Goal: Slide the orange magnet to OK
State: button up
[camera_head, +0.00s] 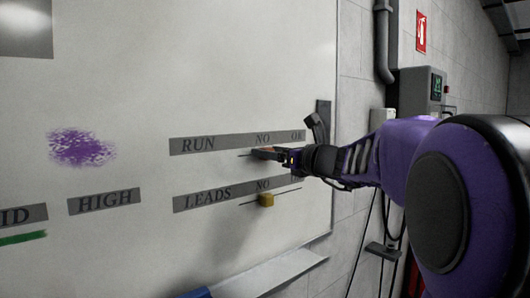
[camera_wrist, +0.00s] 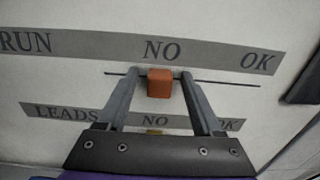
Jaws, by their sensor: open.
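The orange magnet (camera_wrist: 160,83) sits on a thin dark line under the word NO of the RUN strip (camera_wrist: 100,46) on the whiteboard. The OK label (camera_wrist: 257,62) is at that strip's right end. My gripper (camera_wrist: 160,80) is open, with one finger on each side of the magnet and a gap showing at both sides. In the head view my gripper (camera_head: 272,155) reaches the board from the right and mostly hides the magnet.
A yellow magnet (camera_head: 266,200) sits on the lower line under NO of the LEADS strip (camera_head: 207,197). A tray (camera_head: 265,272) runs along the whiteboard's bottom edge. A dark item (camera_head: 319,125) is at the board's right edge. The line right of the orange magnet looks clear.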

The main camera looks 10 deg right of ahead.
jog(key=shift+s, duration=0.1)
grip_shut()
jog(key=shift+d, duration=0.1)
dwell(1.2)
